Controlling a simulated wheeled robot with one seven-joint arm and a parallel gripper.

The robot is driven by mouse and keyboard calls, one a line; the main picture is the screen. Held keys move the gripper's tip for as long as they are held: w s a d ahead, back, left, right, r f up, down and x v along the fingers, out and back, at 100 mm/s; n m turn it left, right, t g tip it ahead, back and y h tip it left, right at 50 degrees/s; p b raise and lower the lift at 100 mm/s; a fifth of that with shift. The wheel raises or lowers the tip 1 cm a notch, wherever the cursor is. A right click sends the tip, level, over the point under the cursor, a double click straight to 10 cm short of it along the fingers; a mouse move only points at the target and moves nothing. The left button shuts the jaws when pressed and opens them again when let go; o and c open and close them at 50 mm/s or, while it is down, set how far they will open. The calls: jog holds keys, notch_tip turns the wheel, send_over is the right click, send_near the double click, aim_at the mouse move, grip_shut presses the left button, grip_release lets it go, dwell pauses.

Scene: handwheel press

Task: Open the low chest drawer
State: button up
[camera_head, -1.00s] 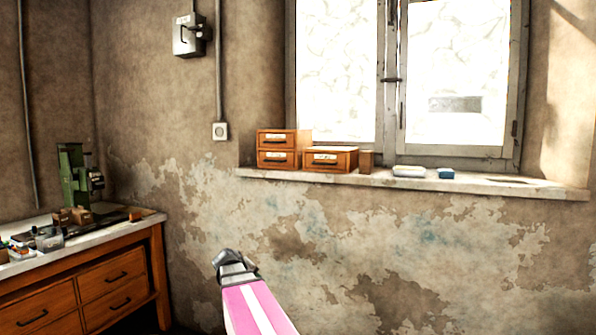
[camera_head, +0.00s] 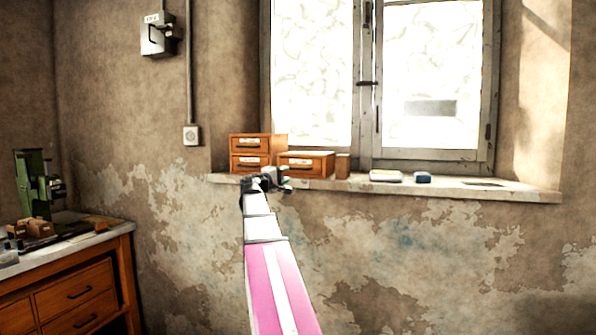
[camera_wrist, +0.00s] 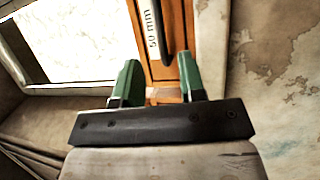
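The low chest (camera_head: 306,163) is a wooden box with one drawer, a pale label and a dark handle. It stands on the windowsill and its drawer looks shut. My gripper (camera_head: 284,179) is just in front of and below the chest's left end. In the wrist view the chest's drawer front (camera_wrist: 178,40) appears turned sideways, with a "50 mm" label and the dark handle (camera_wrist: 167,25). The green fingers of my gripper (camera_wrist: 155,88) are apart, with nothing held between them. The handle lies beyond the fingertips; I see no contact.
A taller two-drawer chest (camera_head: 257,150) stands left of the low chest. A small wooden block (camera_head: 342,165), a pale item (camera_head: 386,177) and a blue item (camera_head: 423,177) are to the right on the sill (camera_head: 470,189). A workbench (camera_head: 75,270) carries a green press (camera_head: 33,180) at left.

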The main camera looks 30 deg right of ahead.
aim_at(297, 169)
jog(key=x, duration=0.8)
jog(key=shift+w+d, duration=0.15)
jog(key=shift+d, duration=0.2)
grip_shut()
